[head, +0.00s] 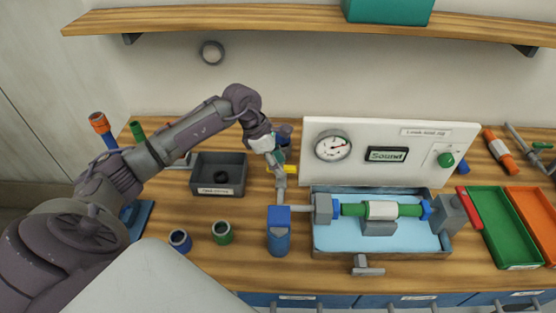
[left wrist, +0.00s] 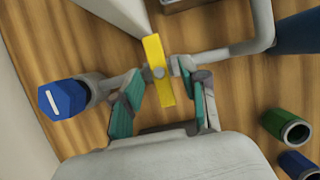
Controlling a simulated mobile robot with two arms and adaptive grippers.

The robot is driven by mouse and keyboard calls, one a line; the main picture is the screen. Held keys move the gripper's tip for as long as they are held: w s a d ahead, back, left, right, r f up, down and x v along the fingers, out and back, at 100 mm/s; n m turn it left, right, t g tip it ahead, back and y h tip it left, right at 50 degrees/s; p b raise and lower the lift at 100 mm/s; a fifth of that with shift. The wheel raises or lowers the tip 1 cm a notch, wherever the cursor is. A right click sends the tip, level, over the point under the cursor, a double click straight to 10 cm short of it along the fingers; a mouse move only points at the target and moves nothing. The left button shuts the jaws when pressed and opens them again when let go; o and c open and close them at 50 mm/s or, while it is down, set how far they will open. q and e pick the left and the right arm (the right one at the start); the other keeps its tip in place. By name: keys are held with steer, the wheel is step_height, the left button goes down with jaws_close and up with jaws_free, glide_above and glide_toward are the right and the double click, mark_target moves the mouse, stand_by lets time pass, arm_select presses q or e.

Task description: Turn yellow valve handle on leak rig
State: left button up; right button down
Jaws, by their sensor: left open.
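The yellow valve handle (left wrist: 157,70) is a flat bar on a grey pipe, seen close up in the left wrist view. In the head view a small part of the yellow handle (head: 290,169) shows beside my gripper, left of the leak rig's white panel (head: 390,176). My left gripper (left wrist: 165,90) is open, with its teal-padded fingers on either side of the handle's near end. A gap shows on both sides. In the head view the left gripper (head: 277,158) partly hides the valve. My right gripper is not in view.
The panel bears a gauge (head: 332,146), a "Sound" display (head: 387,155) and a green knob (head: 446,160). A water-filled tray (head: 330,243) holds a clamped green pipe. A dark bin (head: 233,187) sits left.

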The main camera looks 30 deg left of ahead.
arm_select(q)
steer(key=shift+f, duration=0.15)
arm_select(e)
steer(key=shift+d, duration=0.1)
arm_select(q)
jaws_close()
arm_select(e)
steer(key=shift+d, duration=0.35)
